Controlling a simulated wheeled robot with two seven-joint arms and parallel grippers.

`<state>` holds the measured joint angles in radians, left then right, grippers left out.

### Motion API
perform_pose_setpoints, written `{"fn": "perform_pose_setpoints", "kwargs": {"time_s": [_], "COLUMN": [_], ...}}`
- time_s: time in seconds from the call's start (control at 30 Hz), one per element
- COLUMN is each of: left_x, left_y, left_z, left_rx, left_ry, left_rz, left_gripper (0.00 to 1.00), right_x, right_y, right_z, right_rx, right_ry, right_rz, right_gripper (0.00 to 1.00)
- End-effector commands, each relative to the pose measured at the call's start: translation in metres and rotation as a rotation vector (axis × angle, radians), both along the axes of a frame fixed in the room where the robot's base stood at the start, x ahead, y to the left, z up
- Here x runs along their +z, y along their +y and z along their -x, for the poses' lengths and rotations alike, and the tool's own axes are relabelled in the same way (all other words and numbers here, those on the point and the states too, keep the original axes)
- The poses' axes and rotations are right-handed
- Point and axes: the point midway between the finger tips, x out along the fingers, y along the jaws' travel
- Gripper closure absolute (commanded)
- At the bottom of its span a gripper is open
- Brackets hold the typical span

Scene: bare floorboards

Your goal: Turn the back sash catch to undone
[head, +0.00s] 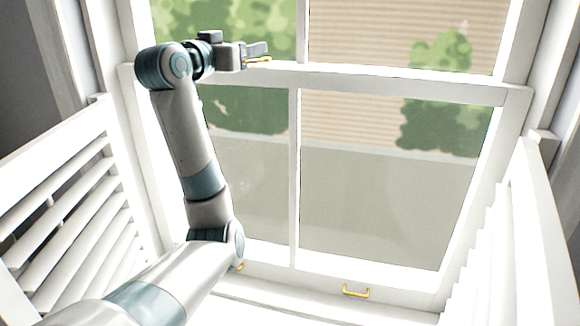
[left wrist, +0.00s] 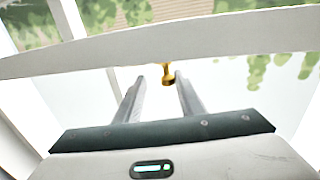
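A brass sash catch (head: 257,60) sits on the white meeting rail (head: 380,80) of the window, left of the middle bar. In the left wrist view the catch (left wrist: 168,76) shows as a small brass piece below the edge of the rail, between the two fingertips. My left gripper (head: 256,52) is at the catch, with its fingers pointing right along the rail. In the left wrist view its fingers (left wrist: 161,78) are apart, with gaps on both sides of the catch. I cannot tell whether a finger touches it. My right gripper is out of view.
Louvred white shutters stand open at left (head: 75,215) and right (head: 510,240). Two brass sash lifts, one at left (head: 239,267) partly behind my arm and one at right (head: 356,291), are on the bottom rail. Glass panes lie behind the rail.

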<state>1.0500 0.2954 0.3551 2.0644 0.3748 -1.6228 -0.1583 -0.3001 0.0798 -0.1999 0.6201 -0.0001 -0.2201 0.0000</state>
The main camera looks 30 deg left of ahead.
Motion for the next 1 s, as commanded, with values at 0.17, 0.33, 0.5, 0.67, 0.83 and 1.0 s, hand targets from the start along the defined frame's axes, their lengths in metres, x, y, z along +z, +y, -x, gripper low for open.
{"fn": "perform_pose_setpoints", "kwargs": {"time_s": [0.17,0.33,0.5,0.67,0.83,1.0], "left_x": [0.001,0.001,0.0,0.0,0.0,0.0], "left_y": [-0.007,-0.012,-0.016,-0.02,-0.025,-0.03], "left_z": [0.001,0.002,0.002,0.002,0.002,0.002], "left_rx": [0.087,0.172,0.259,0.34,0.426,0.515], "left_ry": [0.0,0.0,0.002,0.001,0.001,0.002], "left_rz": [0.0,0.0,-0.001,-0.001,-0.001,-0.003], "left_gripper": [0.65,0.65,0.65,0.65,0.65,0.65], "right_x": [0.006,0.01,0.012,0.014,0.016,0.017], "right_y": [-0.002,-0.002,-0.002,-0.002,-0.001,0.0], "right_z": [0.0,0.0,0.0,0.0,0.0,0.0], "right_rx": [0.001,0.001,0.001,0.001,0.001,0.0], "right_ry": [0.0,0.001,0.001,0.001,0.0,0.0], "right_rz": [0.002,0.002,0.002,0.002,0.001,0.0], "right_gripper": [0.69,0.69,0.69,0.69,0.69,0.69]}}
